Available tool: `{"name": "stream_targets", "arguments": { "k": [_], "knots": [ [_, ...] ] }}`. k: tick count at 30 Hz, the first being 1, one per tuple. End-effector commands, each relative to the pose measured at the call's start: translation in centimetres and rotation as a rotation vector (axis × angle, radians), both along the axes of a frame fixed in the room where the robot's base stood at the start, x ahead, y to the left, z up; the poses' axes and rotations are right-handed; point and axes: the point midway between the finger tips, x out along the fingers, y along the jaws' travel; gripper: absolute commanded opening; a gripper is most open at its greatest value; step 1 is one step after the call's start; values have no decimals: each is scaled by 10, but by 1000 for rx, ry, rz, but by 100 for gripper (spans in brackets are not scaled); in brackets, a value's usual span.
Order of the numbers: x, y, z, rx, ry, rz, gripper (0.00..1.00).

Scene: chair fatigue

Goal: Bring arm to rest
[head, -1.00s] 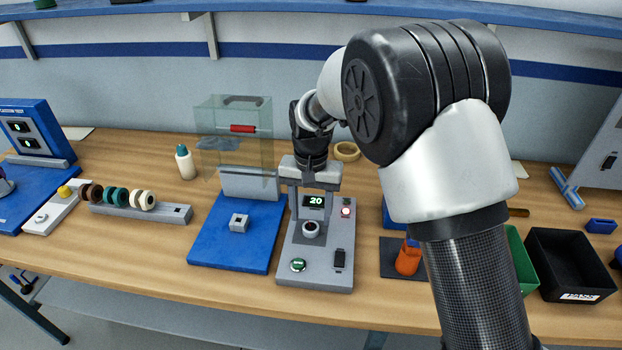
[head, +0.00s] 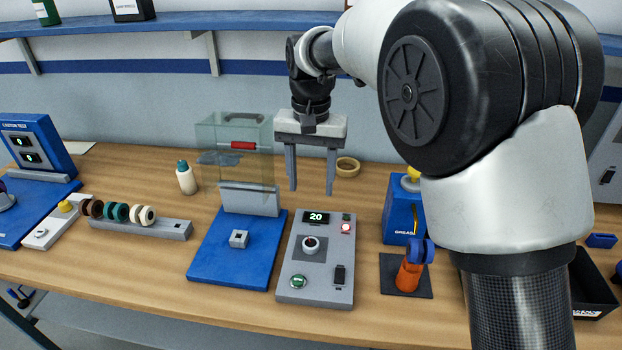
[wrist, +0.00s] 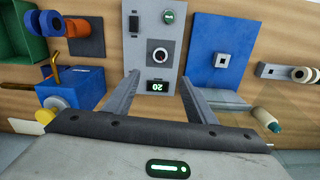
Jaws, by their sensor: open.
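My gripper (head: 311,192) is open and empty, held in the air above the back of the grey test unit. Its two fingers point down and stand apart.
A blue fixture (head: 213,263) with a clear guard (head: 212,132) stands left of the unit. A row of wheels (head: 116,212) and a bottle (head: 186,178) are at left. A shelf (head: 150,25) runs behind.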

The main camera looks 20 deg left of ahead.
Motion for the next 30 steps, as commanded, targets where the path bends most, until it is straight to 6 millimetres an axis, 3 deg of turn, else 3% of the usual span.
{"name": "stream_targets", "arguments": {
  "k": [8,11,16,21,25,30],
  "knots": [
    [0,-2,2,2,-3,-2,51],
    [1,-19,17,14,-17,-11,51],
    [-6,-86,65,58,-80,-40,51],
    [-35,-165,106,93,-168,-66,51],
    [-68,-218,125,103,-242,-84,51],
    [-118,-275,133,94,-344,-106,51]
  ]
}}
